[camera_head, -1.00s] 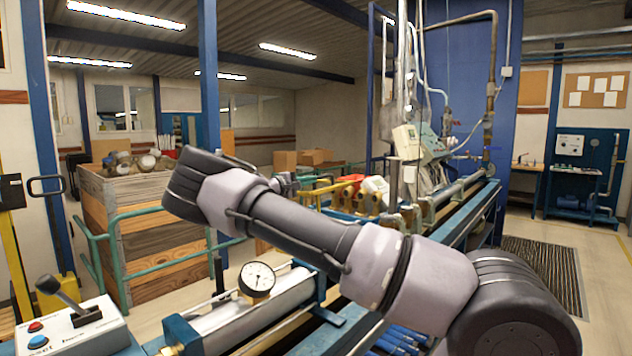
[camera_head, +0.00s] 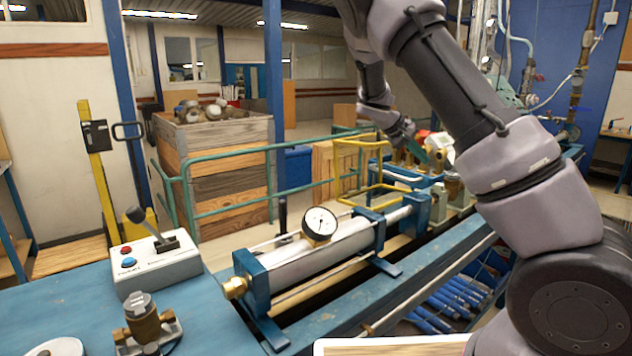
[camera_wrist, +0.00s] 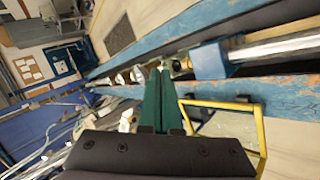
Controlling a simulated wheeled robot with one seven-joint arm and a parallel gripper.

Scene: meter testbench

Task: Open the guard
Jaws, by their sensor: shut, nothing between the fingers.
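My gripper (camera_head: 418,152) is beyond my forearm, just right of the guard in the head view. In the wrist view its long green fingers (camera_wrist: 158,72) are together, with nothing between them.
A steel cylinder (camera_head: 325,250) with a dial gauge (camera_head: 319,224) lies on the blue bench in front of the guard. A control box (camera_head: 155,262) with a lever stands at left. Green railings (camera_head: 232,208) and a wooden crate (camera_head: 225,160) are behind. Brass meters line the rail.

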